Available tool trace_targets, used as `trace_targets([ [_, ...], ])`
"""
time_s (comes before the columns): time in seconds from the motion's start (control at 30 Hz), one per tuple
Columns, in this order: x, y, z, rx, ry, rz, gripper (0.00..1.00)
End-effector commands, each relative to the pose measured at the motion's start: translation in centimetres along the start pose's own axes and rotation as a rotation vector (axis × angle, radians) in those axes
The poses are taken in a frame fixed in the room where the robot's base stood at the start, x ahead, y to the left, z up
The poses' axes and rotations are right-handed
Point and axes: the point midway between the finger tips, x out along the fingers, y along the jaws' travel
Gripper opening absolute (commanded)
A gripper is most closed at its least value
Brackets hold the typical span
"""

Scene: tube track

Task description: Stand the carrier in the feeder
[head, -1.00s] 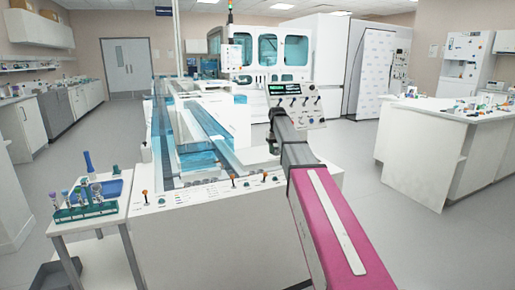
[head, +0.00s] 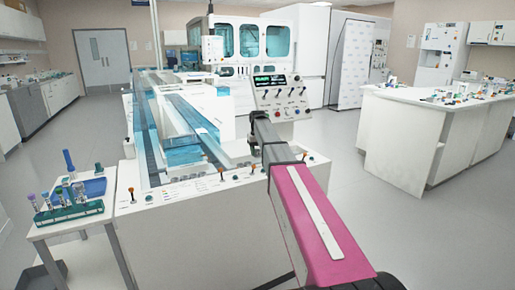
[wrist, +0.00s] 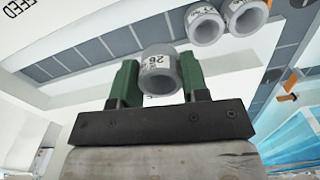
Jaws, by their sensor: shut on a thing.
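In the wrist view my gripper (wrist: 158,72) has green fingers shut on a grey ring-shaped carrier (wrist: 160,82) marked with a number that looks like 26. The carrier's open round end faces the camera, and it is held between the two fingers. Beyond it runs a dark segmented strip (wrist: 85,55) along a white surface with FEED lettering (wrist: 18,8) at the upper left. I cannot tell exactly where the feeder's opening is, or how far the carrier is above the surface. In the head view my gripper and the carrier are hidden behind my arm.
Two more grey carriers (wrist: 205,24) are side by side at the upper right of the wrist view. In the head view the white track machine (head: 200,205) has blue-sided lanes and a control panel (head: 280,95). A green tube rack (head: 68,211) stands on a left side table.

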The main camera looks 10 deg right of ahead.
Motion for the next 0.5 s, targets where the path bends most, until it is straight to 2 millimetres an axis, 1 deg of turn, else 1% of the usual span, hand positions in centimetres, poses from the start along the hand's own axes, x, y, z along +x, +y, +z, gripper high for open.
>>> trace_targets([
  [0.3, 2.8, 0.0, 0.0, 0.000, -0.001, 0.000, 0.28],
  [0.5, 3.9, 0.0, 0.0, 0.000, 0.000, 0.000, 0.28],
])
